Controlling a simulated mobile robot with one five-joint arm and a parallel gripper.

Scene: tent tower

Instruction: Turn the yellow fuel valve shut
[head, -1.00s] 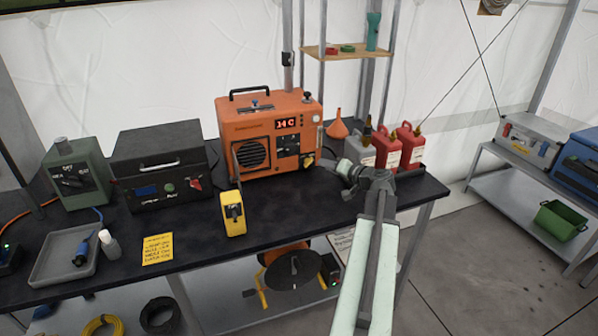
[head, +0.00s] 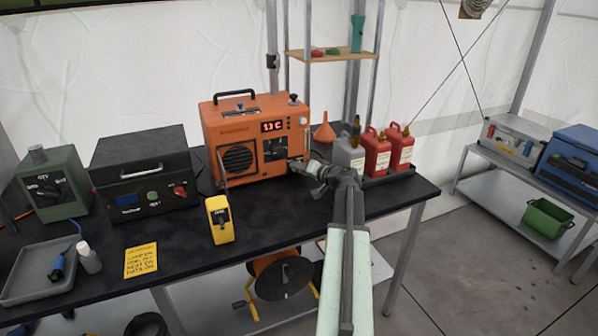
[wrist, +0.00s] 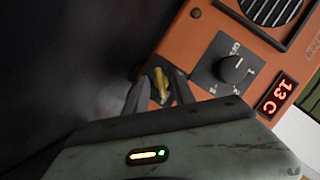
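The yellow fuel valve (wrist: 162,86) is a small lever on a dark plate at the lower corner of the orange heater's front. My gripper (wrist: 160,84) is at the heater front, with one dark finger on each side of the valve. The fingers stand apart, and a gap shows between them and the lever, so the gripper looks open around it. In the head view my gripper (head: 296,165) reaches the lower right of the orange heater (head: 218,128) and covers the valve there. The heater's red display reads 13 C.
A black dial (wrist: 234,69) sits close beside the valve. A grey can (head: 349,156) and red cans (head: 375,155) stand right of the gripper. A yellow device (head: 220,222) stands on the black table, left of my arm. An orange funnel (head: 324,133) is behind.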

